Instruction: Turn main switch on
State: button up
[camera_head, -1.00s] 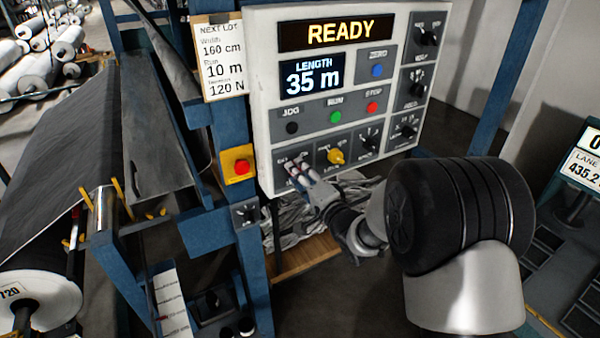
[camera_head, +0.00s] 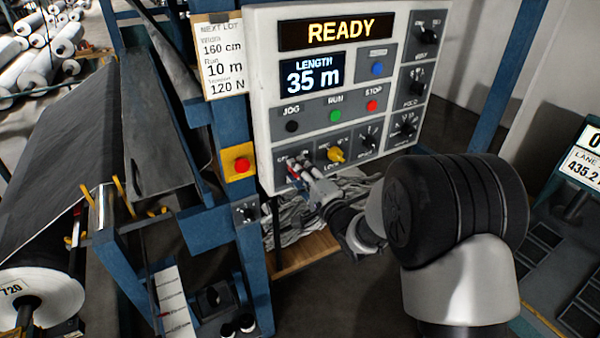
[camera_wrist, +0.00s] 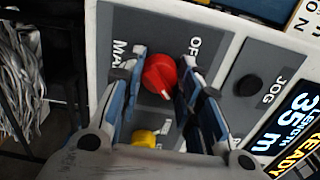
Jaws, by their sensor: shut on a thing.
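The main switch, a red rotary knob (camera_wrist: 158,75), sits on a grey plate with the lettering "MA…" and "OF…" partly covered in the wrist view. My gripper (camera_wrist: 160,84) has one finger on each side of the knob and is shut on it. In the head view my gripper (camera_head: 298,170) reaches the lower left corner of the white control panel (camera_head: 262,110), and its fingers hide most of the knob. I cannot tell surely which mark the knob points to. The panel's display (camera_head: 337,32) reads READY.
A yellow knob (camera_head: 336,155) stands close to the right of my fingers. Jog, run and stop buttons (camera_head: 335,116) lie above, with several black knobs to the right. A red emergency button (camera_head: 241,165) on yellow is on the blue post at left.

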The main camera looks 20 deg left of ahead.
jog(key=o, duration=1)
jog(key=shift+o, duration=0.2)
jog(key=shift+d, duration=0.1)
jog(key=v, duration=1.1)
jog(key=shift+s+d, duration=0.25)
jog(key=shift+s, duration=0.1)
